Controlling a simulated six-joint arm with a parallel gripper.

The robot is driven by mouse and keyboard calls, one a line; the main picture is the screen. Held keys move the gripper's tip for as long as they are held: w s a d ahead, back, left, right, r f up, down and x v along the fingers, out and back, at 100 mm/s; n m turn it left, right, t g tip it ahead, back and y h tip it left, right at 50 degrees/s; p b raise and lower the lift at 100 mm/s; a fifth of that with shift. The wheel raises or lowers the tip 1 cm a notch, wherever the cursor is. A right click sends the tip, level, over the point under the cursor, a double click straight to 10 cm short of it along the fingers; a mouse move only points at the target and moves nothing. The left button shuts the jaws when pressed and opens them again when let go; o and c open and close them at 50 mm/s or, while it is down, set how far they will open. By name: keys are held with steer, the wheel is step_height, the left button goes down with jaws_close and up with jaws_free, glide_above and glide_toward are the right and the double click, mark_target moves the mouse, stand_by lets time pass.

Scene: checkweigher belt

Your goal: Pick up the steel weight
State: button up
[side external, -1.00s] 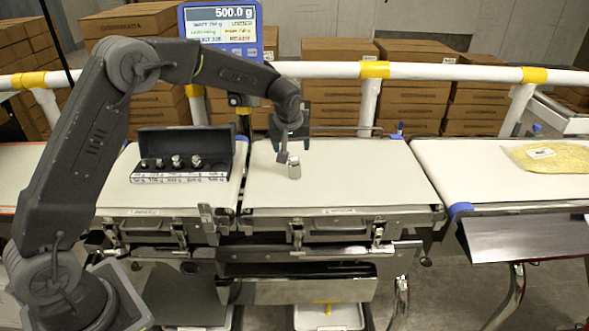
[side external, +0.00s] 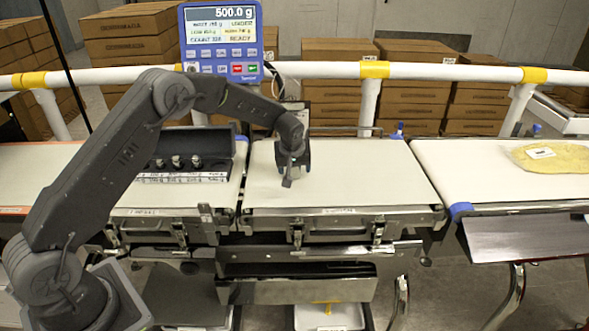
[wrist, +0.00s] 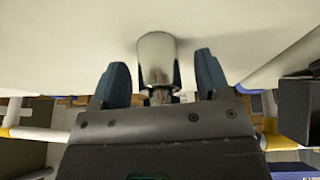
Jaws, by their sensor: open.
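The steel weight (wrist: 157,60) is a shiny cylinder with a narrower neck, seen in the wrist view between the two dark blue fingers of my gripper (wrist: 162,85). The gripper is open, with a gap on each side of the weight; the gap looks wider on the right. In the side external view my gripper (side external: 292,168) is low over the middle belt (side external: 370,180) and hides the weight.
A black case (side external: 238,158) with several smaller weights stands on the left belt, partly behind my arm. The blue display (side external: 221,42) reads 500.0 g. A yellow bag (side external: 553,158) lies on the right belt. The middle belt right of the gripper is clear.

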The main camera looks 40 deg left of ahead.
jaws_close()
steer(key=shift+r, duration=0.15)
stand_by(0.4)
